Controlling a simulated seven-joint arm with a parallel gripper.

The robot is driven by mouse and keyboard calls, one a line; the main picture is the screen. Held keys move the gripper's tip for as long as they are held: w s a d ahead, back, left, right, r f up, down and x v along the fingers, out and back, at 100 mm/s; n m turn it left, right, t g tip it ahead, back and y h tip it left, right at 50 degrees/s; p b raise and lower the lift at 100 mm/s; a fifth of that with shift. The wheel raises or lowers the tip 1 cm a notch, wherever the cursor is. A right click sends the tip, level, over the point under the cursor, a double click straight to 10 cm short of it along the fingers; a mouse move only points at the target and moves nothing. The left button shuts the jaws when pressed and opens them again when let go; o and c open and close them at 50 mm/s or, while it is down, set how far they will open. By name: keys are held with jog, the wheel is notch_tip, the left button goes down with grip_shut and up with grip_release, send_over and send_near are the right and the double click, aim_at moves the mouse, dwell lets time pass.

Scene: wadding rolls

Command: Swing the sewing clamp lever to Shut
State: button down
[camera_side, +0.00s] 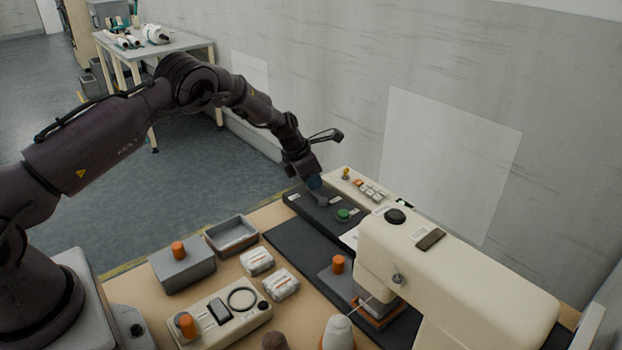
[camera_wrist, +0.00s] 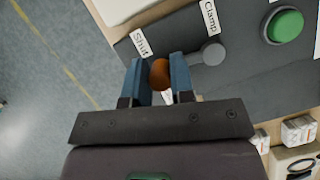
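The clamp lever's orange-brown knob (camera_wrist: 160,74) sits between the blue fingers of my gripper (camera_wrist: 158,76), which appear to touch it on both sides. The "Shut" label (camera_wrist: 141,42) is just beyond the left finger in the wrist view. The lever's grey round pivot (camera_wrist: 211,54) is to the right, below the "Clamp" label (camera_wrist: 210,18). Most of the lever's arm is hidden by the fingers. In the side view my gripper (camera_side: 315,185) reaches down to the dark control box (camera_side: 300,203), and the knob is hidden there.
A green button (camera_side: 343,214) is on the same box, right of the lever. The cream sewing machine (camera_side: 460,270) stands at the right. A grey bin (camera_side: 232,234), white packs (camera_side: 257,261) and a cream panel (camera_side: 222,313) lie nearer. The wall is behind.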

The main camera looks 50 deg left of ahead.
jog(key=shift+w+m+h, duration=0.4)
jog(key=shift+w+m, duration=0.05)
jog(key=shift+m, duration=0.45)
jog(key=shift+w+d+m+g+h, duration=0.2)
jog(key=shift+w+m, duration=0.1)
jog(key=shift+m, duration=0.4)
jog(key=shift+w+d+m+g+h, duration=0.1)
jog(key=shift+w+d+m+h, duration=0.15)
jog(key=shift+m, duration=0.45)
jog(key=shift+a, duration=0.1)
jog(key=c, duration=1)
grip_release()
jog(key=shift+r, duration=0.1)
jog(key=v, duration=1.2)
jog(key=shift+s+r, duration=0.1)
jog(key=shift+r, duration=0.3)
